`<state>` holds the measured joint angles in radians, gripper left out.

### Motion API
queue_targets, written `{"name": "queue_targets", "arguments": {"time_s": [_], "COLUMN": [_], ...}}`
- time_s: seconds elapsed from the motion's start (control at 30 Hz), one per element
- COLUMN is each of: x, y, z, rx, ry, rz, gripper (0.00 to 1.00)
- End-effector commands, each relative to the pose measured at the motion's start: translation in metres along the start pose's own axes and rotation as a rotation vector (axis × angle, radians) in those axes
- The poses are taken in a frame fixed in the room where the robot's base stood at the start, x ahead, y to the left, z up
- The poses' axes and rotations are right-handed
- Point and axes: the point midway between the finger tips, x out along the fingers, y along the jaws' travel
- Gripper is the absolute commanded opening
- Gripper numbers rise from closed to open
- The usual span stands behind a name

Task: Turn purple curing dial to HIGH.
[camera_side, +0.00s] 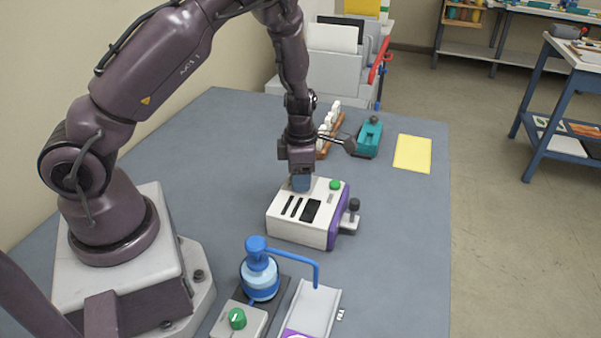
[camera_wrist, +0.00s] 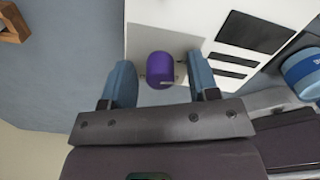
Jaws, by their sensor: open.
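The purple dial (camera_wrist: 160,67) shows in the wrist view on the top of a white machine box (camera_wrist: 222,14). A small light mark shows near its lower edge; no HIGH label is readable. My gripper (camera_wrist: 160,76) is open, with one blue finger on each side of the dial and a visible gap on both sides. In the side view the box (camera_side: 290,226) stands on the grey-blue table, with a purple right end. My gripper (camera_side: 301,183) points down at the box's far left part and hides the dial there.
The box carries a green button (camera_side: 335,185), dark slots and a black-knobbed lever (camera_side: 353,206). A teal device (camera_side: 369,139), a rack of white bottles (camera_side: 330,128) and a yellow sheet (camera_side: 412,153) lie behind.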

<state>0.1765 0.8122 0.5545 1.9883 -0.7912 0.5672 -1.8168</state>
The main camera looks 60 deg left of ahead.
Motion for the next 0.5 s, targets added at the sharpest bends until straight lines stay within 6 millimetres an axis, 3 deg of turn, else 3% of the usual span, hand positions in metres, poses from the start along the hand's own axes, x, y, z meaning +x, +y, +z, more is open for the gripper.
{"name": "queue_targets", "arguments": {"time_s": [0.07, 0.27, 0.5], "x": [-0.0002, -0.0004, -0.0006], "y": [0.0000, -0.0001, 0.0000], "z": [0.0001, 0.0001, 0.0001], "rx": [0.000, 0.000, 0.010], "ry": [0.000, 0.000, 0.000], "rz": [0.000, 0.000, 0.000], "gripper": [0.55, 0.09, 0.06]}}
